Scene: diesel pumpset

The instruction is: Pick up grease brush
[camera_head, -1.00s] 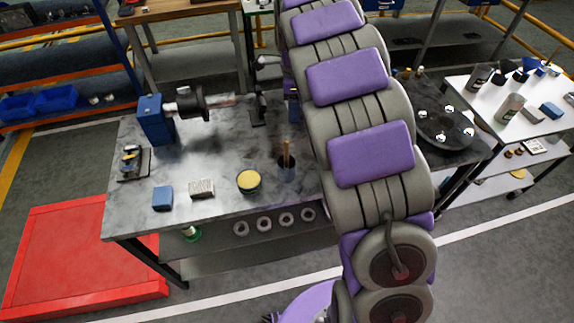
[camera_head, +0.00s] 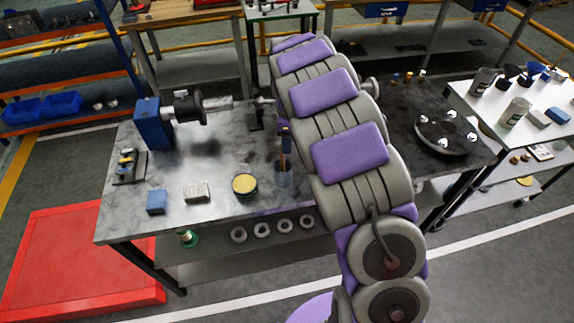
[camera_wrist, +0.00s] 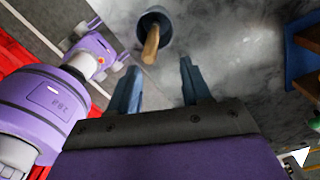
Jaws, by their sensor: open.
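The grease brush (camera_head: 286,159) stands with its wooden handle up in a dark cup (camera_head: 284,181) on the grey workbench. In the wrist view, the brush handle (camera_wrist: 151,45) sticks out of the cup (camera_wrist: 154,20) at the top centre; the bristle end is hidden in the cup. My gripper (camera_wrist: 160,64) is open, with its two blue fingers apart and nothing between them. The handle lies just beyond the fingertips, apart from them. In the head view my arm hides most of the gripper; a dark blue part shows by the handle top.
A yellow-topped round tin (camera_head: 244,185), a light block (camera_head: 197,192) and a blue block (camera_head: 156,201) lie left of the cup. A round dark plate (camera_head: 447,136) is at right. Bare bench lies left of the cup.

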